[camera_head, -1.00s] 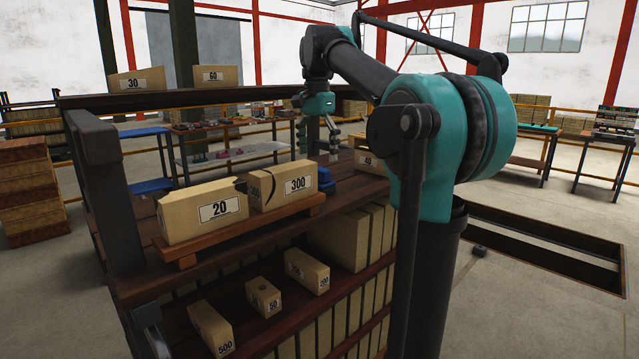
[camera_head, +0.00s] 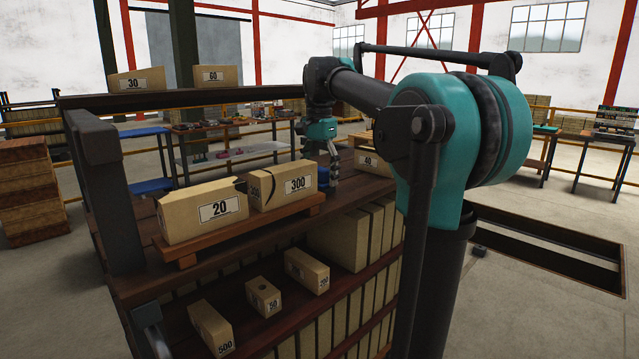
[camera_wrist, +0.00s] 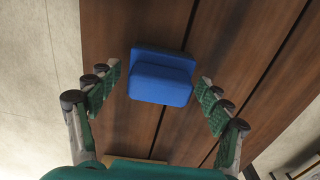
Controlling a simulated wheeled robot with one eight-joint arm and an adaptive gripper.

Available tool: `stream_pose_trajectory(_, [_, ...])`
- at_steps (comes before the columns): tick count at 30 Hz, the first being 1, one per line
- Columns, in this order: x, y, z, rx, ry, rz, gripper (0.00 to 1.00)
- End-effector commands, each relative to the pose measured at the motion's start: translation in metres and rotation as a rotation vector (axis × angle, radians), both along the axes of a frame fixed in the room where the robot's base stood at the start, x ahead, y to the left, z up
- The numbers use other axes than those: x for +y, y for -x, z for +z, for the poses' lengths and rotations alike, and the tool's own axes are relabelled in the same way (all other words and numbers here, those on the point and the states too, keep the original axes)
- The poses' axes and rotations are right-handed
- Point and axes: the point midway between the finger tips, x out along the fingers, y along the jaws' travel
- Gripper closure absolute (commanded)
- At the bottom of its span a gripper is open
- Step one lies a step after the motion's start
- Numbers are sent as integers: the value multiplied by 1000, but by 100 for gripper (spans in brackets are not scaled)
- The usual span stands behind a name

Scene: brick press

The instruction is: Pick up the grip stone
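A blue block, which looks like the grip stone (camera_wrist: 160,82), lies on the brown wooden planks in the wrist view. It has a raised, stepped shape. My gripper (camera_wrist: 157,88) is open, with one green-padded finger on each side of the block and a gap on both sides. In the head view my gripper (camera_head: 333,166) points down over the wooden top, behind the block labelled 300. The blue block (camera_head: 323,179) is mostly hidden there by that block and my fingers. How high my fingertips are above the planks is hard to tell.
Blocks labelled 20 (camera_head: 205,212) and 300 (camera_head: 285,187) stand on a small wooden pallet in front of my gripper. A block labelled 40 (camera_head: 371,165) is just to the right. More blocks fill the shelf below. Dark gaps run between the planks.

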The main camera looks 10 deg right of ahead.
Motion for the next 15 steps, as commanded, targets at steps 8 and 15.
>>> stream_pose_trajectory(8, [0, 0, 0, 0, 0, 0, 61])
stream_pose_trajectory(15, [0, 0, 0, 0, 0, 0, 72])
